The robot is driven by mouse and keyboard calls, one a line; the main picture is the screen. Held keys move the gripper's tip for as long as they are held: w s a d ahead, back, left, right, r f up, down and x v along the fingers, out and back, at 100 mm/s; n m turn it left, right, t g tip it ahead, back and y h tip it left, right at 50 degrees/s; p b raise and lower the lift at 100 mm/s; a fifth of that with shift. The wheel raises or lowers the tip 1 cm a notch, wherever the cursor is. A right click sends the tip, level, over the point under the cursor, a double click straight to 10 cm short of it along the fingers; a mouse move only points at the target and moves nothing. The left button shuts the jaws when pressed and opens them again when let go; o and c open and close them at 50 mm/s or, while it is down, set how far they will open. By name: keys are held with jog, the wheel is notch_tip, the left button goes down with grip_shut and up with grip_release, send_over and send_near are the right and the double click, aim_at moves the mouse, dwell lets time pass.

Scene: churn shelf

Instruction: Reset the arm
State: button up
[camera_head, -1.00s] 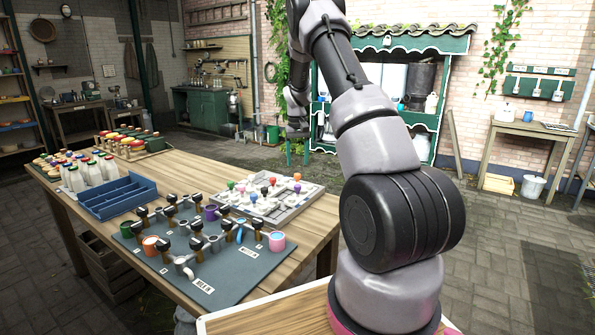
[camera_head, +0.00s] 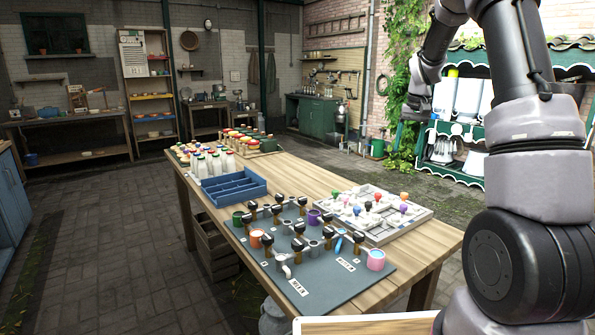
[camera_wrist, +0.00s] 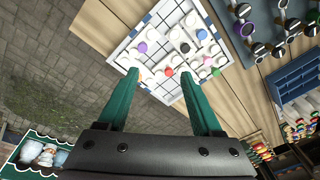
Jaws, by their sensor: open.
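My gripper shows in the wrist view (camera_wrist: 155,85) with its two green fingers apart and nothing between them. Beyond the fingertips, well below, lies a pale tray (camera_wrist: 132,52) of small white pieces with coloured knobs. In the head view my gripper (camera_head: 416,112) is small and dark at the upper right, raised in front of the green-framed shelf. My arm rises along the right side of that view. The same pale tray (camera_head: 425,216) sits on the wooden table to the left of my arm.
The wooden table (camera_head: 310,180) bears a dark mat (camera_head: 330,287) with several taps and cups, a blue divided crate (camera_head: 262,186) and several white bottles (camera_head: 212,165). A green-framed shelf (camera_head: 458,128) stands behind my arm. The paved floor (camera_head: 110,215) at left is clear.

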jog(key=s+a+r+t, duration=0.1)
jog(key=s+a+r, duration=0.2)
jog(key=s+r, duration=0.4)
jog(key=s+a+r+t, duration=0.2)
jog(key=s+a+r, duration=0.2)
jog(key=s+r, duration=0.35)
jog(key=s+a+t, duration=0.1)
jog(key=s+a, duration=0.1)
jog(key=s, duration=0.7)
jog(key=s+a+m+t+y, duration=0.1)
jog(key=s+a, duration=0.1)
jog(key=s, duration=0.8)
jog(key=shift+a+r+t, duration=0.3)
jog(key=shift+a+r, duration=0.1)
